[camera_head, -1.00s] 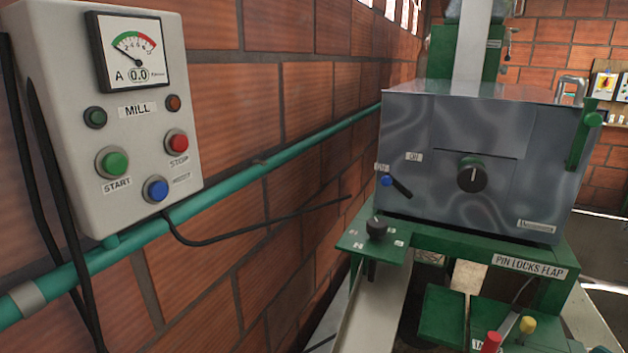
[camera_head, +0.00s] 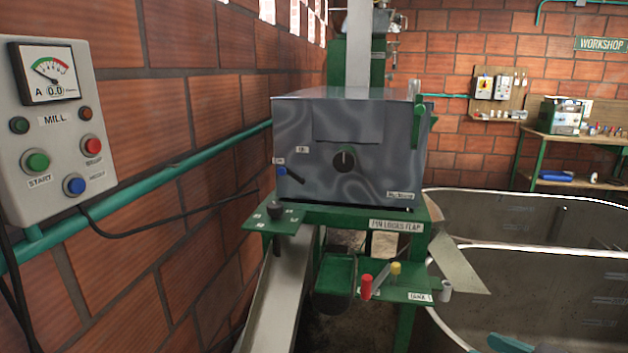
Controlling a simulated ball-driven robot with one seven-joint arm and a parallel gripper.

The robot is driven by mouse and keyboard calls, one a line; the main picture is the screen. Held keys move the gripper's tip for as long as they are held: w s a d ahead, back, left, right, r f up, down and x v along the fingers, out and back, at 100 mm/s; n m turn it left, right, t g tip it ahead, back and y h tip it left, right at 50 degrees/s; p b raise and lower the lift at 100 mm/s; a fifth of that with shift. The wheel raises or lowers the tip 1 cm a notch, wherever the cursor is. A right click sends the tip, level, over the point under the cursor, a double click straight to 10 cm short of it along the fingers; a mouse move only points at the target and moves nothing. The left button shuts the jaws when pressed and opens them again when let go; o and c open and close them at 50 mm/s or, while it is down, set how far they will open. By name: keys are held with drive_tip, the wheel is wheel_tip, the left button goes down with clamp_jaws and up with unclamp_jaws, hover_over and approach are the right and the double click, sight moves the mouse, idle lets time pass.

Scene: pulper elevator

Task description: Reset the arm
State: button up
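My gripper is not clearly in view. A small teal piece (camera_head: 510,343) shows at the bottom right edge, and I cannot tell what it is. The grey metal machine box (camera_head: 345,150) with a dark round knob (camera_head: 345,159) and a blue-tipped lever (camera_head: 289,174) stands on a green stand (camera_head: 330,222) in the middle. The grey MILL control box (camera_head: 58,130) hangs on the brick wall at the left, its meter reading 0.0.
A sloping metal chute (camera_head: 277,290) runs down below the machine. Large metal tanks (camera_head: 530,215) stand at the right. A workbench (camera_head: 590,140) is at the back right. A teal pipe (camera_head: 180,168) runs along the wall.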

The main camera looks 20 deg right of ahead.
drive_tip(key=s+a+f+m+g, duration=0.1)
drive_tip(key=s+a+f+g, duration=0.25)
drive_tip(key=a+f, duration=0.4)
drive_tip(key=s+a+f+g, duration=0.2)
drive_tip(key=a+f+g, duration=0.2)
drive_tip(key=f, duration=0.6)
drive_tip(key=s+a+f+g+h, duration=0.2)
drive_tip(key=s+f+g, duration=0.3)
drive_tip(key=s, duration=0.6)
drive_tip(key=shift+a+f+m+g, duration=0.35)
drive_tip(key=shift+a+f, duration=0.15)
drive_tip(key=shift+f, duration=0.1)
